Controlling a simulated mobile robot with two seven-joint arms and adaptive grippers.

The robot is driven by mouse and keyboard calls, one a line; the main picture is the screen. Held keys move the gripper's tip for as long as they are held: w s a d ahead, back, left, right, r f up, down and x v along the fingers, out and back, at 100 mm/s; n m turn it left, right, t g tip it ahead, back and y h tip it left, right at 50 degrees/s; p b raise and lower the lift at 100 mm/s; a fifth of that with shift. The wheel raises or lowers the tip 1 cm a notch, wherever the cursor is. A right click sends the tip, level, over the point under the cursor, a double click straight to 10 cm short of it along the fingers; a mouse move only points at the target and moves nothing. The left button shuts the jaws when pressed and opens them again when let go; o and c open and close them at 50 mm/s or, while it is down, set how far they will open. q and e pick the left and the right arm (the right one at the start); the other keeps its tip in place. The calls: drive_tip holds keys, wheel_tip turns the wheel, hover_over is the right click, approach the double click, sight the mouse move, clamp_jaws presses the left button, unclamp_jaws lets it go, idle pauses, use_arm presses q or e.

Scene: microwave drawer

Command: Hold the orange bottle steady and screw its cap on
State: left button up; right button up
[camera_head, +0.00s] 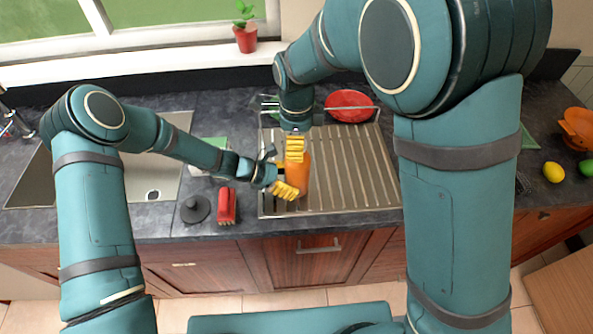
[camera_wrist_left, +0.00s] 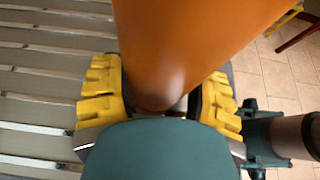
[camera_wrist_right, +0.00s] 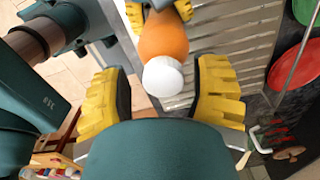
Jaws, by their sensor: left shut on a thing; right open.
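The orange bottle (camera_head: 303,180) stands upright on the metal drainboard. My left gripper (camera_head: 287,188) is shut on its side; the left wrist view shows the bottle (camera_wrist_left: 190,40) between the yellow pads of that gripper (camera_wrist_left: 160,95). My right gripper (camera_head: 294,148) is right above the bottle, pointing down. In the right wrist view a round white cap (camera_wrist_right: 163,77) sits at the top of the bottle (camera_wrist_right: 163,38). It lies between the spread yellow fingers of my right gripper (camera_wrist_right: 160,100), with gaps on both sides. Whether the cap is threaded cannot be told.
A red object (camera_head: 227,206) and a dark round piece (camera_head: 195,208) lie on the counter to the left. A sink (camera_head: 150,185) is further left. A lemon (camera_head: 555,172) lies at right.

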drive_tip(key=n, duration=1.1)
drive_tip(key=shift+n, duration=0.4)
drive_tip(key=n, duration=1.1)
drive_tip(key=shift+c, duration=0.4)
clamp_jaws()
